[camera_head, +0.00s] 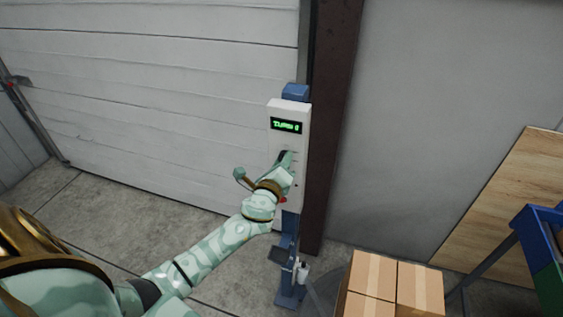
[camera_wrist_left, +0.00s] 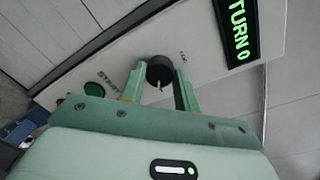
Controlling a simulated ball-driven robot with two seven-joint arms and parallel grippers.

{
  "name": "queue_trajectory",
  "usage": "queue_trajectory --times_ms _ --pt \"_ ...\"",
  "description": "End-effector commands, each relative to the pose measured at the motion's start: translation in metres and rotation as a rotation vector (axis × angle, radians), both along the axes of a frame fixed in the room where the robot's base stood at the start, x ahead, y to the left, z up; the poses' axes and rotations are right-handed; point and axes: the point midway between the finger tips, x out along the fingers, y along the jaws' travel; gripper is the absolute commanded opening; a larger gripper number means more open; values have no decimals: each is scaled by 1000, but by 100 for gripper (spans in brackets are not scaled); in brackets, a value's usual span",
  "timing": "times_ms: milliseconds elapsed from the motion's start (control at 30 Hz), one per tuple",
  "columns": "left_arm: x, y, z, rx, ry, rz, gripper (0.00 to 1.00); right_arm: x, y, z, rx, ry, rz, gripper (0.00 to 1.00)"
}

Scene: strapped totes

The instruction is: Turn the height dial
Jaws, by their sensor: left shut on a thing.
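The height dial (camera_wrist_left: 160,70) is a dark round knob on the white face of a control box (camera_head: 289,109). My left gripper (camera_wrist_left: 161,80) has one finger on each side of the dial and is shut on it. In the head view the left gripper (camera_head: 287,160) reaches the box's front just below its display, and the hand hides most of the dial. The display (camera_head: 286,126) glows green; in the wrist view it reads "TURN 0" (camera_wrist_left: 238,30). My right gripper is not in view.
A green button (camera_wrist_left: 94,89) marked START sits beside the dial. The box stands on a blue post (camera_head: 295,90) before a white roller door (camera_head: 150,90) and a dark column (camera_head: 333,120). Taped cartons (camera_head: 395,285) and a blue-edged frame (camera_head: 535,218) are at lower right.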

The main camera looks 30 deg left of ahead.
Motion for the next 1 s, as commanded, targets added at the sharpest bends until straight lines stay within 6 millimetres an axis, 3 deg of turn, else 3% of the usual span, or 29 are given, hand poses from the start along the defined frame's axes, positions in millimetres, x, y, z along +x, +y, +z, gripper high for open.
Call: queue_trajectory --times_ms 433,467,533,867,1000 --pt "-1 0 -2 12 7 0 8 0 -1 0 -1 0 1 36" --pt "-1 0 -2 11 7 0 34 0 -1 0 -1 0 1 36" --pt "-1 0 -2 11 6 -1 53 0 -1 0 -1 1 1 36" --pt "-3 -1 -1 10 4 -1 53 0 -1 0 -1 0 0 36" --pt "-20 -6 -1 9 5 -2 53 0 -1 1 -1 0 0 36"
